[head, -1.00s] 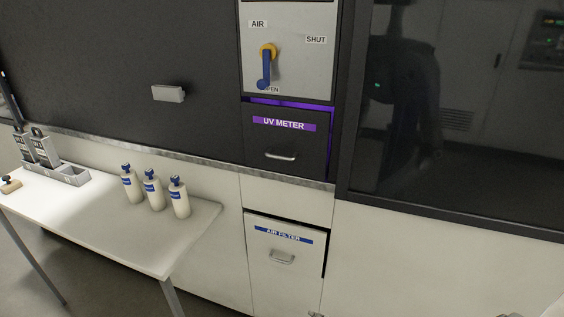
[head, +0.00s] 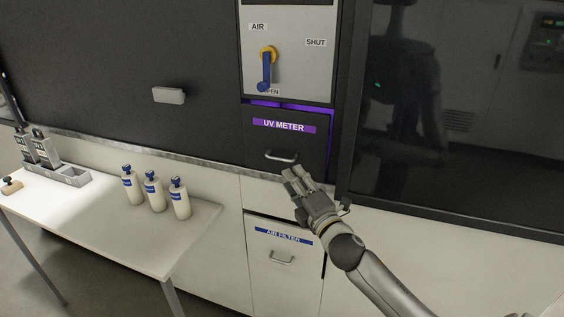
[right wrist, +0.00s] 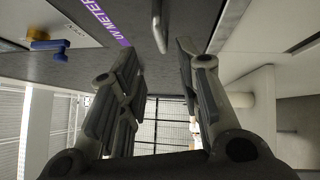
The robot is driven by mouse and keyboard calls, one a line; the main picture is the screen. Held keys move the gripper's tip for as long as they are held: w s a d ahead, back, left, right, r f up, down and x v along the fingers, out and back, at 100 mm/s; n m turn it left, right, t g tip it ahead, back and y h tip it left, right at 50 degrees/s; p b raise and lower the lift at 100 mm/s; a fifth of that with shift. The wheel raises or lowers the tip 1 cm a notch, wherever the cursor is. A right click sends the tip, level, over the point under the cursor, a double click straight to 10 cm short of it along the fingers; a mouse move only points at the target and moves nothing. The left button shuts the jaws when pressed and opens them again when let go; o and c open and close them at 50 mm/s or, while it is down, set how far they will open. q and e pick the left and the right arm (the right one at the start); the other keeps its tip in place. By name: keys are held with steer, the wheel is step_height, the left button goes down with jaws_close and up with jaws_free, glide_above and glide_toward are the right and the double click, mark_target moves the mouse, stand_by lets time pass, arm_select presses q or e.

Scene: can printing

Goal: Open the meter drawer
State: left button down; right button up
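The UV meter drawer (head: 261,141) is a dark front with a purple "UV METER" label, set in the dark machine under the air lever panel. Purple light shows along its top edge. Its metal bar handle (head: 282,157) is low on the front. My right gripper (head: 292,173) is just below and in front of this handle, its fingers pointing up at it. In the right wrist view the fingers (right wrist: 158,48) are apart, with the handle (right wrist: 158,27) ahead between their tips, not gripped. My left gripper is not in view.
Below is the air filter drawer (head: 283,279) with its own handle. The blue air lever (head: 266,72) points down above. A white table (head: 115,222) at the left carries several bottles (head: 153,190) and a grey holder. A dark glass panel (head: 450,120) is at the right.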

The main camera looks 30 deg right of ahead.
steer(key=p, duration=0.2)
glide_toward(276, 140)
steer(key=w+f, duration=0.2)
steer(key=w, duration=0.2)
steer(key=shift+a+f, duration=0.35)
steer(key=shift+f, duration=0.05)
jaws_close()
